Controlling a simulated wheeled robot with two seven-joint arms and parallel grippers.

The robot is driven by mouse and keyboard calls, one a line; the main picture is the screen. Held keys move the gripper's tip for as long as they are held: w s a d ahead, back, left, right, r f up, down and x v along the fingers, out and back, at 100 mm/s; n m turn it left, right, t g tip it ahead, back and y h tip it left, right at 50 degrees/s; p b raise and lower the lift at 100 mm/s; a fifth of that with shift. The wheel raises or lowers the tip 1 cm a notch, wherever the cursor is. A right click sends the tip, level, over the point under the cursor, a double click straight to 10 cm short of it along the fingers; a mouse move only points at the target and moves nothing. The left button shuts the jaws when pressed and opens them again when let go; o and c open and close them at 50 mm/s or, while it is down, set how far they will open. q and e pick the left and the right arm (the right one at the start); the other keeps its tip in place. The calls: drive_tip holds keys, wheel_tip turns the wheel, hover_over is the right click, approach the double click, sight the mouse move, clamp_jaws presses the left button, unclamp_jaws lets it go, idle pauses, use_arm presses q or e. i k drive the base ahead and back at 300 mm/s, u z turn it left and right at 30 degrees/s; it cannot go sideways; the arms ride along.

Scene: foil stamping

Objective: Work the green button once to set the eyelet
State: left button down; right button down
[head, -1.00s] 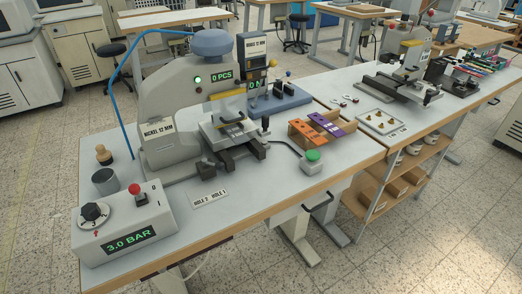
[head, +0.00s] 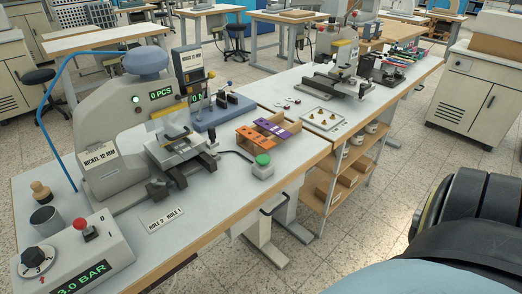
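The green button (head: 263,160) is a domed cap on a small pale box near the front edge of the bench, right of the eyelet press. A cable runs from the box toward the press. The grey eyelet press (head: 122,128) has a green display reading 0 PCS and a label reading NICKEL 12 MM. Its pale work plate (head: 176,150) sits under the press head; I cannot make out an eyelet there. No gripper of mine shows. A large dark rounded part with a light blue section, likely my own arm, fills the lower right.
A control box (head: 75,254) with a red button and dial stands at the front left. A white label card (head: 167,220) lies on clear bench in front of the press.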

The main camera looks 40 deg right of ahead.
sight(263, 159)
drive_tip(key=k, duration=0.65)
drive_tip(key=z, duration=0.7)
drive_tip(key=i, duration=0.5)
